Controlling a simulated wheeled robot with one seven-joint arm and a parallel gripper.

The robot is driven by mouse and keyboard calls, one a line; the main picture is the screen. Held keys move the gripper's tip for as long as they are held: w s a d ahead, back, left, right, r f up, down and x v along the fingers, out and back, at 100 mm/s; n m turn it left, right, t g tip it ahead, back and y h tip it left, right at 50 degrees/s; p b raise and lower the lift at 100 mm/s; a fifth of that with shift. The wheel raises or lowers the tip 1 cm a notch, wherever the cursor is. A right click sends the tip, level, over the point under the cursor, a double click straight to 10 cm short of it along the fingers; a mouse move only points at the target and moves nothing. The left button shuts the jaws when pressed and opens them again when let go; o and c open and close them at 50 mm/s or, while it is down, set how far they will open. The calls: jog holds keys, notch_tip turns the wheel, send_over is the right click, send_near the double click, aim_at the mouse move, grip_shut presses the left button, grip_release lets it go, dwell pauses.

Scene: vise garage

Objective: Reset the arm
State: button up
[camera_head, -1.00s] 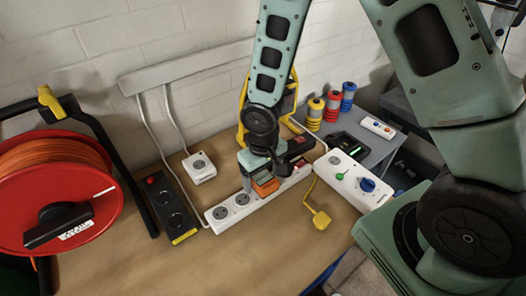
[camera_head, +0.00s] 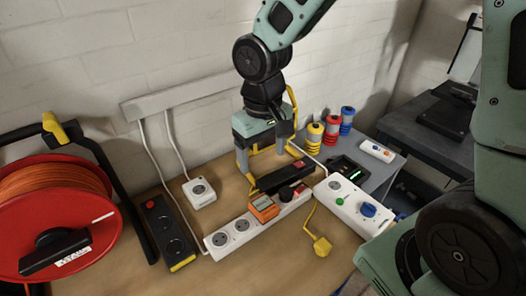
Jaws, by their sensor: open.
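My gripper (camera_head: 266,160) is open and empty. It hangs above the workbench, just behind a white power strip (camera_head: 222,238). An orange and grey device (camera_head: 263,208) sits on the strip near its middle, apart from my fingers. A black bar-shaped piece with a red switch (camera_head: 285,175) lies at the strip's far end, in front of my gripper. My arm bends up from the gripper and out of the top of the view.
A red cable reel (camera_head: 25,215) stands at the left. A black socket strip (camera_head: 170,232), a white socket box (camera_head: 199,192), a white panel with a blue knob (camera_head: 350,203) and a yellow plug (camera_head: 322,246) lie around. The front bench (camera_head: 240,275) is clear.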

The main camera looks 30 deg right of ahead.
dwell(0.4)
jog(key=s+a+r+n, duration=0.1)
jog(key=s+a+n, duration=0.1)
jog(key=s, duration=0.6)
jog(key=s+a+r+n+b, duration=0.1)
jog(key=s+a+r+n, duration=0.1)
jog(key=s, duration=0.7)
jog(key=shift+a+n+y, duration=0.3)
jog(key=shift+a+n, duration=0.5)
jog(key=shift+a, duration=0.35)
